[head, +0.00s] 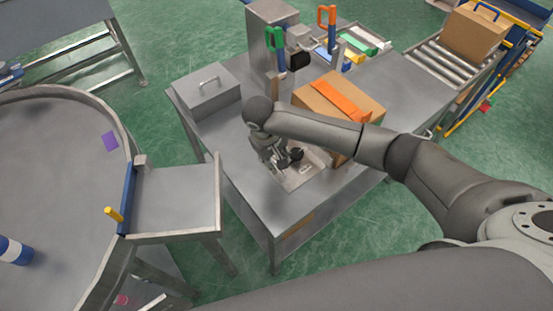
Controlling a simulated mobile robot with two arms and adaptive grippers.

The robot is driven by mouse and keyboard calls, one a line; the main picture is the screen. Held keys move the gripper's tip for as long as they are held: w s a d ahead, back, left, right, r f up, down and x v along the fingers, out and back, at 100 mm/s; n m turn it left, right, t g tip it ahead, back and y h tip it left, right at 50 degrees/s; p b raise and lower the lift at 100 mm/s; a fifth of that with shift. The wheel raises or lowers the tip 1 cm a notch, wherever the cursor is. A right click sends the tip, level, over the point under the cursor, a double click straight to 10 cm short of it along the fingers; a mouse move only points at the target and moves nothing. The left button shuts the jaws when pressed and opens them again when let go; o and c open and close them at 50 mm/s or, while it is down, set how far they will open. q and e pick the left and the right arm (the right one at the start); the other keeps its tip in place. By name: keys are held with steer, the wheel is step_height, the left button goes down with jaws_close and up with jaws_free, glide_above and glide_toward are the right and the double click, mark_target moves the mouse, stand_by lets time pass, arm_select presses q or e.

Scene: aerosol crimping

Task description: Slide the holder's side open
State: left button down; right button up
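A flat metal fixture (312,164), which looks like the holder, lies on the steel table near its front edge. My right arm comes in from the right and reaches over it. My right gripper (284,164) points down at the fixture's left part and hides some of it. A dark round knob (296,154) shows right beside the gripper. I cannot tell whether the fingers touch the knob or the fixture, or whether they are open. The holder's sliding side cannot be made out. My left gripper is not in view.
A cardboard box with an orange strip (340,100) stands just behind the fixture. A metal box with a handle (208,92) stands at the table's left. A press with green and orange handles (300,60) is at the back. The table's front left is clear.

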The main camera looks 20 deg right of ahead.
steer(key=shift+d+f, duration=0.15)
steer(key=shift+f, duration=0.8)
steer(key=shift+c, duration=0.3)
jaws_close()
